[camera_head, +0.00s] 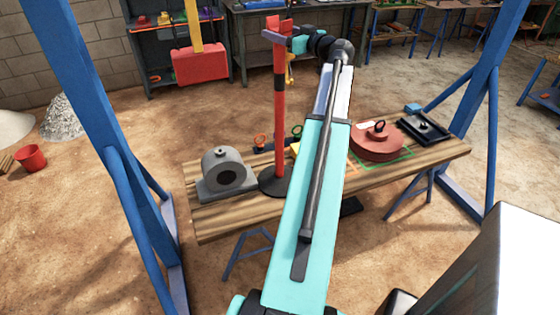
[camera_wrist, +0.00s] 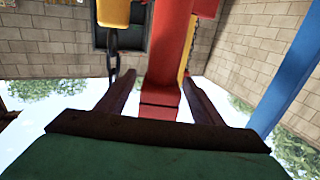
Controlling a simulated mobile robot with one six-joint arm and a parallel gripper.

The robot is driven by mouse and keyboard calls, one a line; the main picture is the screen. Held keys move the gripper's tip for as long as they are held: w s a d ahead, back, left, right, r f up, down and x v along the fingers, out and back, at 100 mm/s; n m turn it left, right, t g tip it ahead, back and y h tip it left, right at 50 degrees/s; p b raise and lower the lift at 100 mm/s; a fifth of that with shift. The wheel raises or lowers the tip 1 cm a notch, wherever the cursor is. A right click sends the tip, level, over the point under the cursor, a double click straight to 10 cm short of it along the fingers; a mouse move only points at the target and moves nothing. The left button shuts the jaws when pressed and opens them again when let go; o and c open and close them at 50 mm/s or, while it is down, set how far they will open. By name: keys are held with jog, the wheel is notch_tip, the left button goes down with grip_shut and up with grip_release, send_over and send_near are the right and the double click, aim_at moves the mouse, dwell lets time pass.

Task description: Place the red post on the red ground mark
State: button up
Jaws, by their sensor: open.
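The red post (camera_head: 279,125) stands upright on a round black base (camera_head: 276,181) on the wooden workbench, with a dark band partway up. My gripper (camera_head: 284,40) is level with the top of the post. In the wrist view, my gripper (camera_wrist: 158,84) has its two fingers apart, one on each side of the red post (camera_wrist: 162,75). I cannot tell whether either finger touches it. No red ground mark can be made out in either view.
The workbench (camera_head: 225,222) also holds a grey motor-like part (camera_head: 222,172), a red disc (camera_head: 376,146) and a black tray (camera_head: 424,127). Blue frame legs (camera_head: 100,130) stand at both sides. A red bucket (camera_head: 31,158) stands on open sandy ground at left.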

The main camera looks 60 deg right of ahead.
dwell(0.4)
grip_shut()
jog(key=shift+r, duration=0.15)
